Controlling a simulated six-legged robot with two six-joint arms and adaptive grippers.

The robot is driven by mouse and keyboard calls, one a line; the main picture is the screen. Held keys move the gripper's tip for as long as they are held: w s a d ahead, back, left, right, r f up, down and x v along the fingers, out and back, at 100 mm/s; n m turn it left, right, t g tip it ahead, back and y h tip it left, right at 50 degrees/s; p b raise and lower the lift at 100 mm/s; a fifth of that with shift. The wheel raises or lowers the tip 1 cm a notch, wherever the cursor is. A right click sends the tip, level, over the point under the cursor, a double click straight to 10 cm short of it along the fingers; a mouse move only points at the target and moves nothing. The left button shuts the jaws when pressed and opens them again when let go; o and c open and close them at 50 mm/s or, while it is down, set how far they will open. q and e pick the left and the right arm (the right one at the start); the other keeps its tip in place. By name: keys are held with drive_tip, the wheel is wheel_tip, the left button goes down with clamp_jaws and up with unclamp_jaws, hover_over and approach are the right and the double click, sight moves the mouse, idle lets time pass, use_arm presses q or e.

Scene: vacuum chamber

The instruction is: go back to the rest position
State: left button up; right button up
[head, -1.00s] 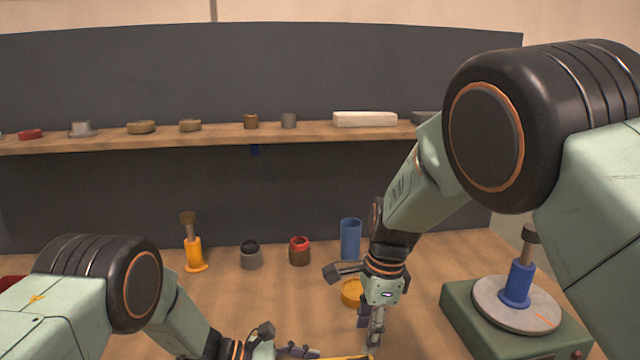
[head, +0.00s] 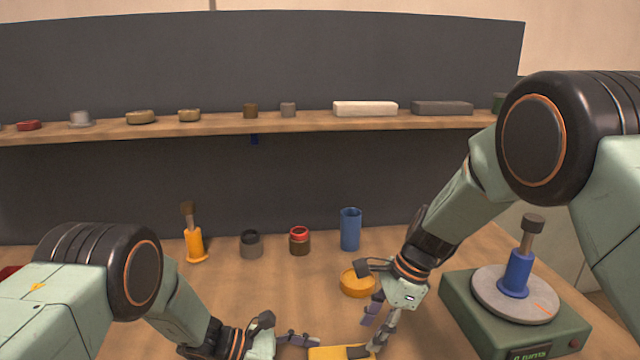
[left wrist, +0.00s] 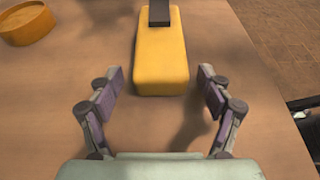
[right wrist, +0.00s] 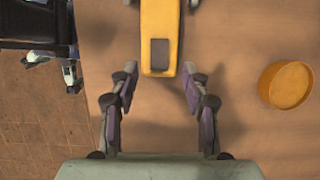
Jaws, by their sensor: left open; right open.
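My right gripper (head: 376,322) is open above the table, beside a yellow block (head: 328,353) with a dark patch at the bottom edge of the head view. In the right wrist view the block (right wrist: 160,22) lies ahead of the open, empty fingers (right wrist: 158,92). My left gripper (head: 296,340) is low at the left of the block. In the left wrist view its fingers (left wrist: 158,88) are spread and empty, and the block (left wrist: 162,60) lies just beyond them. Part of the block is cut off in the head view.
A round yellow dish (head: 356,284) and a blue cup (head: 350,230) stand near my right gripper. A green machine with a turntable (head: 515,300) is at the right. Jars (head: 299,242) and a brush in a yellow holder (head: 194,240) stand behind. A shelf (head: 230,129) runs along the back.

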drive_tip(key=v, duration=0.7)
drive_tip(key=shift+r, duration=0.15)
drive_tip(key=shift+s, duration=0.1)
